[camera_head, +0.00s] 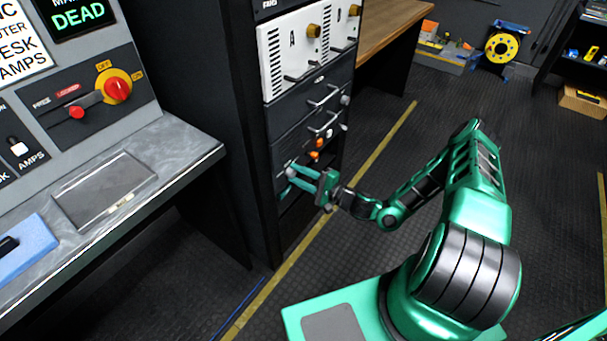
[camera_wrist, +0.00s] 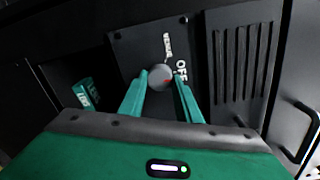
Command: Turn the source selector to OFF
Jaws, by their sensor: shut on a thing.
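The source selector is a round grey knob (camera_wrist: 160,77) on a dark panel (camera_wrist: 135,48) in the wrist view. A white OFF label (camera_wrist: 182,71) is at its right, and another white label (camera_wrist: 168,46), hard to read, is above it. A small red mark shows on the knob's right side, toward OFF; its exact setting is hard to tell. My gripper (camera_wrist: 161,82) has its two green fingers on either side of the knob, shut on it. In the head view my gripper (camera_head: 301,180) reaches into the lower rack front, where the selector is small and partly hidden.
The rack (camera_head: 300,100) has protruding handles and orange knobs (camera_head: 316,148) just above my gripper. In the wrist view a vent panel (camera_wrist: 238,60) is at right and a green labelled item (camera_wrist: 86,93) at left. A grey console desk (camera_head: 150,155) stands left; floor is open at right.

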